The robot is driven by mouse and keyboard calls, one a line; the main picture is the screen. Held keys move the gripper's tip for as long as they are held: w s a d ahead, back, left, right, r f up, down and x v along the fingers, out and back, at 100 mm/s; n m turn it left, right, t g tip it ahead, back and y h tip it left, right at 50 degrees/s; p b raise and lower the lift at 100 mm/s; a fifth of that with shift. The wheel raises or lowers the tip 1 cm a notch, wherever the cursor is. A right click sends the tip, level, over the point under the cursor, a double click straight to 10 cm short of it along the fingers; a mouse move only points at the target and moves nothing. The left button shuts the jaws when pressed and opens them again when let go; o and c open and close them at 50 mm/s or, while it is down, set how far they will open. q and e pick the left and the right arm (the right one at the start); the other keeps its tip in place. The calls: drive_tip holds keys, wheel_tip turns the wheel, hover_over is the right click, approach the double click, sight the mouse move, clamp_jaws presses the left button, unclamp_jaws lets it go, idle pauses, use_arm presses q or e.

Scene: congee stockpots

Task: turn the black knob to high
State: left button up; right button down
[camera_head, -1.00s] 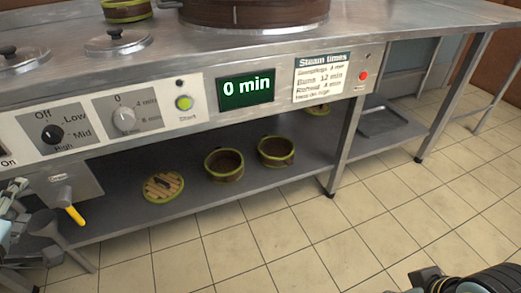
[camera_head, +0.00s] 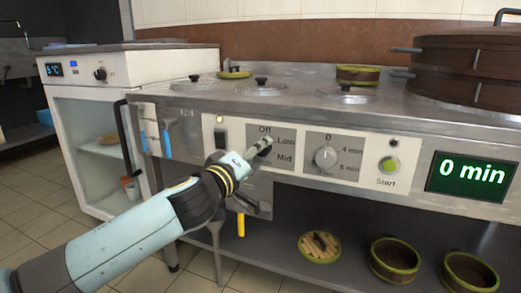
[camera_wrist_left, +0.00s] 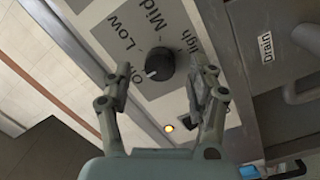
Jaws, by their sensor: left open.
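The black knob (camera_wrist_left: 160,63) sits on a light panel, with Off, Low, Mid and High printed around it. In the left wrist view its white mark points toward the Off label. My left gripper (camera_wrist_left: 163,78) is open, with one finger on each side of the knob and visible gaps between fingers and knob. In the head view my left gripper (camera_head: 262,148) is in front of the knob panel and hides the knob and the High label. My right gripper is not in view.
A grey timer knob (camera_head: 325,157) and green start button (camera_head: 389,165) are right of the panel. A drain box with a yellow-handled valve (camera_head: 241,224) is below. A white cabinet (camera_head: 85,120) stands left. Lidded wells (camera_head: 262,88) and a steamer (camera_head: 470,70) are on top.

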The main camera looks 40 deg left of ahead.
use_arm(q)
drive_tip(key=shift+w+a, duration=0.1)
drive_tip(key=shift+w, duration=0.85)
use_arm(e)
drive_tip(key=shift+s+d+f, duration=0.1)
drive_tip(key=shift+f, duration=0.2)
use_arm(q)
drive_tip(key=c, duration=1.1)
drive_tip(key=shift+c, duration=0.2)
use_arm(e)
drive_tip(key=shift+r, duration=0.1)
